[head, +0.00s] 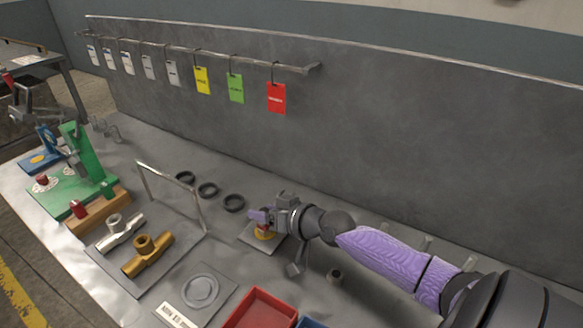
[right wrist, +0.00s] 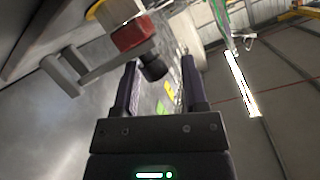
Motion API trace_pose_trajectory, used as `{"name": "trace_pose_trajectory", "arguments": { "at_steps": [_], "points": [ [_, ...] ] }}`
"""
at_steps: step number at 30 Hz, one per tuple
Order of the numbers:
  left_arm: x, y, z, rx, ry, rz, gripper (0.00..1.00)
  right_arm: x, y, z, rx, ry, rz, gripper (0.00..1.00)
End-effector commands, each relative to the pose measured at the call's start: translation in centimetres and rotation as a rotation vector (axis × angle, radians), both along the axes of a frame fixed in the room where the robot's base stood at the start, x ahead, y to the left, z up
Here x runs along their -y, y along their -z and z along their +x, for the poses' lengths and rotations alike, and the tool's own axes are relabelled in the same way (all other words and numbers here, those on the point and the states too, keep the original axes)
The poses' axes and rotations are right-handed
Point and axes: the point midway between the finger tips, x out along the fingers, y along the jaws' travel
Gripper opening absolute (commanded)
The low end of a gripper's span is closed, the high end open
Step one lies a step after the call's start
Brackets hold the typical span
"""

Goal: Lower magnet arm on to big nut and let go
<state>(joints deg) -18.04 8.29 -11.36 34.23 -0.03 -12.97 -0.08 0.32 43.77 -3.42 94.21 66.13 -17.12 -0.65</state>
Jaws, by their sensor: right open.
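My right gripper (head: 258,217) is open, low over a small grey plate (head: 250,240) near the back wall. In the right wrist view the dark end of a red part (right wrist: 132,34) lies close to and partly between my open fingers (right wrist: 160,75). The red part looks like the magnet arm's head, beside a grey bar (right wrist: 75,70). My left gripper is not in view.
Several black rings (head: 208,189) lie left of the gripper. A wire frame (head: 168,180), a brass tee fitting (head: 147,254) and a silver one (head: 119,230) stand further left. A red bin (head: 262,308) is at the front. Tags hang on the wall rail (head: 200,52).

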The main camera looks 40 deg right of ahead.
Motion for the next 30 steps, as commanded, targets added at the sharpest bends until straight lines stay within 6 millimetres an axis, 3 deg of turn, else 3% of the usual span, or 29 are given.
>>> {"name": "trace_pose_trajectory", "arguments": {
  "at_steps": [2,15,24,30],
  "points": [
    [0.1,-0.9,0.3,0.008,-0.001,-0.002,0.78,0.1,-0.4,-1.6,-0.02,-0.005,-0.002,0.67],
    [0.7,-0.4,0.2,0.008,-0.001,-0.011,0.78,1.8,-0.2,-8.5,-0.012,-0.003,-0.005,0.67],
    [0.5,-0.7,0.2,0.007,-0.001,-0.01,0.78,2.5,-0.6,-11.9,-0.01,-0.001,-0.003,0.67],
    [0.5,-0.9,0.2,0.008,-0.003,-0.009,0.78,2.7,-0.6,-13.1,-0.006,-0.003,0.001,0.67]
  ]
}}
